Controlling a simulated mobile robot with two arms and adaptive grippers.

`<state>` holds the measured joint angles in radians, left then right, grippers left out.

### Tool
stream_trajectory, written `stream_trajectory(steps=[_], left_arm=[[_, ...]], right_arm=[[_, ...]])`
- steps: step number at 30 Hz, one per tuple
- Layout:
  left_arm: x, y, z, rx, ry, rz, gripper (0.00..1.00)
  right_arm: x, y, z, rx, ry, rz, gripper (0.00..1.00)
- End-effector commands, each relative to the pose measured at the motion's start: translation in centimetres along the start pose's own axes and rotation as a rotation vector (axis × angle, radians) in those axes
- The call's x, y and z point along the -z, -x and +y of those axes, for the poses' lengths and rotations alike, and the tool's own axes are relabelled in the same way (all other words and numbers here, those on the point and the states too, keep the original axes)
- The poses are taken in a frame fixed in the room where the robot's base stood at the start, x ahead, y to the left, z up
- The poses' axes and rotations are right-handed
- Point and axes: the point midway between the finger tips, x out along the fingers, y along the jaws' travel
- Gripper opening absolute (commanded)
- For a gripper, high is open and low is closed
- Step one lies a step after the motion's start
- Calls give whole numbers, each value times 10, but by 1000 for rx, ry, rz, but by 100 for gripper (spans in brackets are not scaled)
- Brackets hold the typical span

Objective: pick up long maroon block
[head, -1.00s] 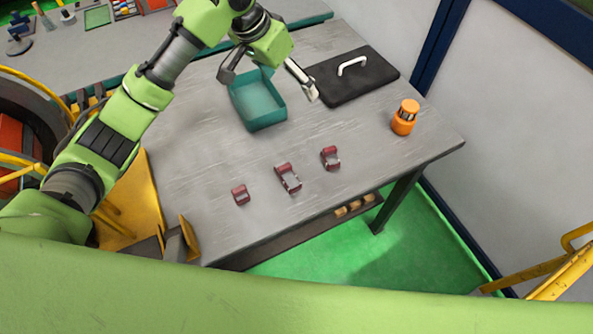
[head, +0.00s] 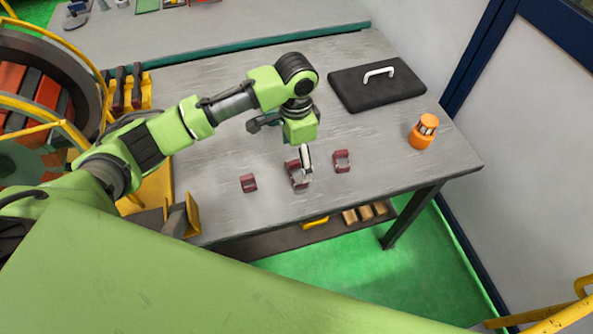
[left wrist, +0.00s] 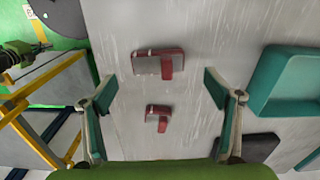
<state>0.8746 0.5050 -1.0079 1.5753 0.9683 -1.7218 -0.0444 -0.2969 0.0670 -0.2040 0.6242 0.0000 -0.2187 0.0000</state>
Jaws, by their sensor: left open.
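The long maroon block (head: 293,169) lies on the grey table, the middle and largest of three maroon blocks in the head view. A finger of my left gripper (head: 284,141) partly covers it there. In the left wrist view the larger maroon block (left wrist: 146,65) lies beyond the gap between the open fingers (left wrist: 160,88), apart from them. My left gripper is open, empty and pointing down above the table. My right gripper is not in view.
Short maroon blocks lie left (head: 249,183) and right (head: 342,161) of the long one. A teal bin (left wrist: 262,100) stands at the right in the left wrist view. A black case (head: 350,92) and an orange lantern-like object (head: 421,138) are on the table's right side.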

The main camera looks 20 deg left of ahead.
Motion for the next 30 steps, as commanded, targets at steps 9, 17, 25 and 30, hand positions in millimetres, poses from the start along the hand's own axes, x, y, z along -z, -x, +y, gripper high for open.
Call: stream_trajectory(steps=[9, 17, 25, 30], left_arm=[[-1, -39, 4, -1, 0, -1, 82], [-1, -53, 4, 1, 0, 1, 82], [-1, -52, 4, 1, 0, 1, 40], [0, -50, 3, 3, 0, 4, 24]], right_arm=[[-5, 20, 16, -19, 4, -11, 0], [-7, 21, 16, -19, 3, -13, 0], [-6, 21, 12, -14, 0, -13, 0], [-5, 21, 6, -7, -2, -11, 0]])
